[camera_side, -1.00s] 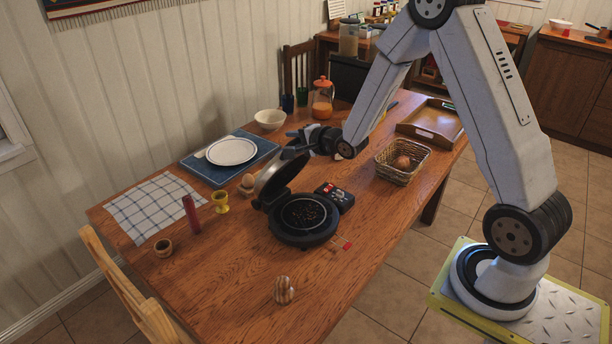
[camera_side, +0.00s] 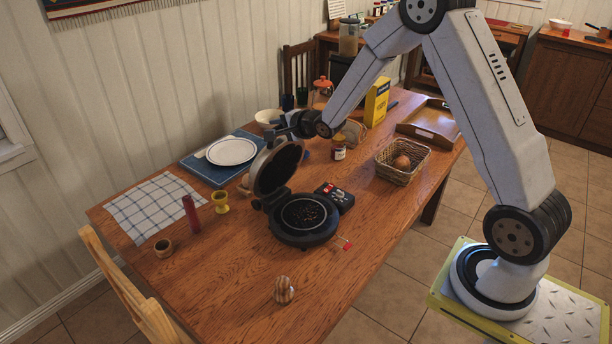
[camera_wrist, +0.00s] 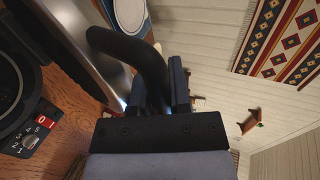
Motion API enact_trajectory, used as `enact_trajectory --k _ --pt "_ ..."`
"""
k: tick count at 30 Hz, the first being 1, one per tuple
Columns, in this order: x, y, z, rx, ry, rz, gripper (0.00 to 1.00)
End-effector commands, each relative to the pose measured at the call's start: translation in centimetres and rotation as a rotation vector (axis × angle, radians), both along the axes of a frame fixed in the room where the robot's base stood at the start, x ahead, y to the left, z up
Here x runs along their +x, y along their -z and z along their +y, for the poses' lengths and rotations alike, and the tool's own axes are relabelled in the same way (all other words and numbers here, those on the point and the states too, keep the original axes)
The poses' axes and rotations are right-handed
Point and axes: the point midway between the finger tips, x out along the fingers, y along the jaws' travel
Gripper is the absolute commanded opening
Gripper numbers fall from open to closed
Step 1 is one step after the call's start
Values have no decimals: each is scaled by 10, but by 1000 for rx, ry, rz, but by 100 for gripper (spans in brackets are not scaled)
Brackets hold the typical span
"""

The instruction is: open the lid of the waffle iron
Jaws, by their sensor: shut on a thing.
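The waffle iron stands on the wooden table, its round dark base (camera_side: 305,236) flat and its lid (camera_side: 279,170) raised to a steep, near-upright angle. The plate inside the base is dark. My gripper (camera_side: 273,134) is at the top edge of the lid, on its back side. In the wrist view my gripper (camera_wrist: 160,85) is shut on the lid's curved black handle (camera_wrist: 130,45). The silver lid (camera_wrist: 78,40) is just left of the handle there, with part of the base (camera_wrist: 38,85) beyond. The fingers partly hide the handle.
A control box (camera_side: 335,196) adjoins the base. Behind the lid are a white plate (camera_side: 231,151) on a blue mat and a bowl (camera_side: 268,116). A jar (camera_side: 339,148), yellow box (camera_side: 376,102) and wicker basket (camera_side: 402,171) stand right. The front of the table is mostly clear.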

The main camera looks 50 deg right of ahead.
Motion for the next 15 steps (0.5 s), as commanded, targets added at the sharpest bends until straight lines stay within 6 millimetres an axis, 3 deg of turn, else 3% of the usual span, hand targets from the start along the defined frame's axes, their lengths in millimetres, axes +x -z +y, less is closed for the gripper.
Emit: enact_trajectory --k 1,15 --pt "-4 12 0 3 2 39 0" --pt "14 11 0 6 0 112 0"
